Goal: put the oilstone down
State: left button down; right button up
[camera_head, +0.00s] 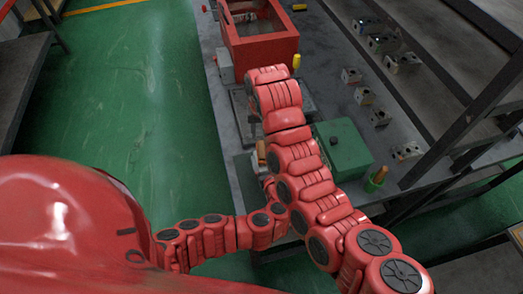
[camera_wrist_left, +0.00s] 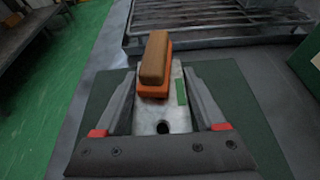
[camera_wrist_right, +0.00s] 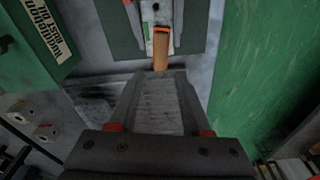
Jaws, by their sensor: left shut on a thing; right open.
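The oilstone, a brown bar with an orange lower layer, shows in the left wrist view (camera_wrist_left: 155,62) on the far end of a grey metal valve block (camera_wrist_left: 164,112). It also shows in the right wrist view (camera_wrist_right: 161,46). My left gripper (camera_wrist_left: 160,85) is shut on the valve block, its fingers along both sides, over a dark green mat (camera_wrist_left: 255,110). My right gripper (camera_wrist_right: 158,75) is open and empty, and the oilstone's near end is just beyond its fingertips. In the head view my arms largely hide both grippers; whether the oilstone touches the block I cannot tell.
A metal grating tray (camera_wrist_left: 215,20) lies beyond the mat. A red bin (camera_head: 262,48) stands farther along the grey bench. Several valve blocks sit along the bench's right side.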

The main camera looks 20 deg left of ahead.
aim_at(261, 149)
jog(key=f, duration=0.7)
jog(key=w+f, duration=0.1)
jog(key=f, duration=0.2)
jog(key=shift+a+f, duration=0.3)
grip_shut()
